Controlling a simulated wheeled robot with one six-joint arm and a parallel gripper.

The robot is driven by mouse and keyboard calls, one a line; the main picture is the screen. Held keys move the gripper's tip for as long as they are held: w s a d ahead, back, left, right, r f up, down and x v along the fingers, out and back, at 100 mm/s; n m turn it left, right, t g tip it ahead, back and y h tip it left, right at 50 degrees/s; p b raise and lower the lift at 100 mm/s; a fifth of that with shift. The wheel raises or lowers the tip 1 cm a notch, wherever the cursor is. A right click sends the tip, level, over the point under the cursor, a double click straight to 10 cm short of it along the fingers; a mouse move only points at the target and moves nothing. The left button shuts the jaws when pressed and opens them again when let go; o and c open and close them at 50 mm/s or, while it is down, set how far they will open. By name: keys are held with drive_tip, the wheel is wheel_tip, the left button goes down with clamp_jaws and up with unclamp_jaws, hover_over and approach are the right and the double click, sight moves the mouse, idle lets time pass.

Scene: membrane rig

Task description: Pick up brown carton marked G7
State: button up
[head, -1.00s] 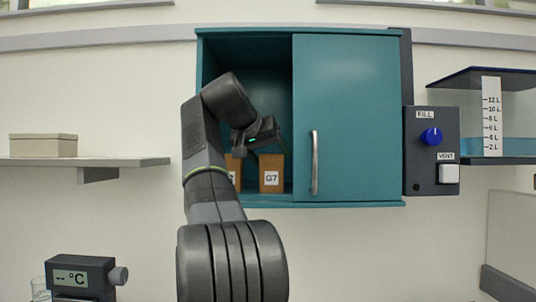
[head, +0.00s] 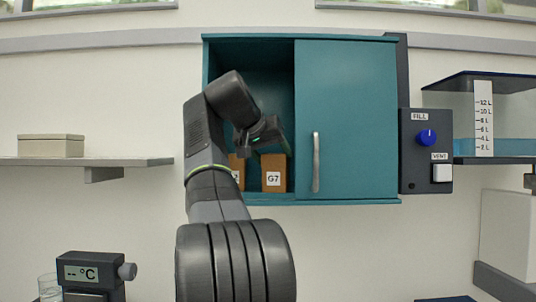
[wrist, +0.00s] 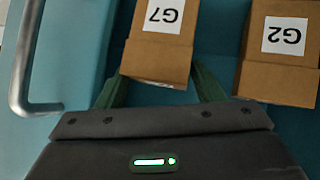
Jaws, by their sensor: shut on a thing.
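The brown carton marked G7 (head: 273,165) is in the open left part of the teal cabinet (head: 300,41), near its floor. I cannot tell whether it touches the floor. My gripper (head: 266,148) reaches in from the left, above the carton. In the wrist view, my gripper (wrist: 160,84) has its green fingers on either side of the G7 carton (wrist: 156,57), shut on it. The brown carton marked G2 (wrist: 278,78) stands beside it, apart from the fingers. In the head view, G2 (head: 237,166) is mostly hidden behind my arm.
The cabinet's teal door panel (head: 355,110) covers its right half, with an upright handle (head: 316,162) close to the G7 carton's right. A control box (head: 425,150) is right of the cabinet. A shelf with a beige box (head: 50,146) is at left.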

drive_tip(key=shift+s+f, duration=0.15)
drive_tip(key=shift+s, duration=0.15)
drive_tip(key=o, duration=1.1)
drive_tip(key=shift+w, duration=0.15)
drive_tip(key=shift+r, duration=0.25)
drive_tip(key=p+v, duration=0.1)
drive_tip(key=v, duration=1.2)
drive_tip(key=shift+s+a+p, duration=0.2)
drive_tip(key=shift+s+p, duration=0.1)
drive_tip(key=shift+p, duration=0.1)
